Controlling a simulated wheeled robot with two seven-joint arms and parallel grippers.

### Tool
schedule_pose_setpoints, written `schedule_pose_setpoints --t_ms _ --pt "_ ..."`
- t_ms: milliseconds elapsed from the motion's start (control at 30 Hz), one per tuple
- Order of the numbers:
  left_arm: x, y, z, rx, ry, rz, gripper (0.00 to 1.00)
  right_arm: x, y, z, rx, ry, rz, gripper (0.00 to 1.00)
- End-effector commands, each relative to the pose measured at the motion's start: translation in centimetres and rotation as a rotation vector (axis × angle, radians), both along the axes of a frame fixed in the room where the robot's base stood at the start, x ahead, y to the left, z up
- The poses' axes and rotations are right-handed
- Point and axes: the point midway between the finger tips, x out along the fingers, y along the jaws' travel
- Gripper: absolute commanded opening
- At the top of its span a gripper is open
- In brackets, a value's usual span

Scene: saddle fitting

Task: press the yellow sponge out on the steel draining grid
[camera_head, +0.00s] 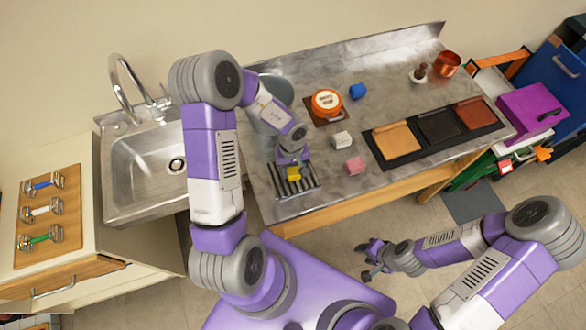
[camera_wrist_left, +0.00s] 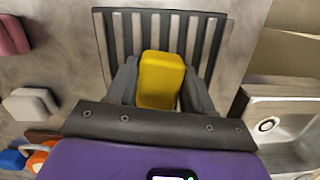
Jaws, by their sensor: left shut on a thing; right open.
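The yellow sponge (camera_head: 293,173) is between the fingers of my left gripper (camera_head: 292,168), which is shut on it. The sponge is over the steel draining grid (camera_head: 308,184) near the front edge of the counter. I cannot tell whether the sponge touches the bars. My right gripper (camera_head: 368,261) is open and empty, low over the floor in front of the counter.
A pink sponge (camera_head: 355,165), a white block (camera_head: 341,139), a blue block (camera_head: 357,91) and an orange-rimmed tub (camera_head: 326,103) are on the counter right of the grid. A dark tray (camera_head: 418,151) with coloured pads lies further right. A sink (camera_head: 148,166) is at the left.

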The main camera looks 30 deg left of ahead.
Motion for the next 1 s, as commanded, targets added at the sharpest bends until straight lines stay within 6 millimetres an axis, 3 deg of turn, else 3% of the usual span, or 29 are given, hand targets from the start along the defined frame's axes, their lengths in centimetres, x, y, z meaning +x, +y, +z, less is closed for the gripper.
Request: schedule_pose_setpoints --t_ms 1000 --pt "-0.14 -0.02 -0.21 -0.002 0.004 0.0 0.27 -0.01 0.0 0.61 0.0 0.0 0.0 0.43"
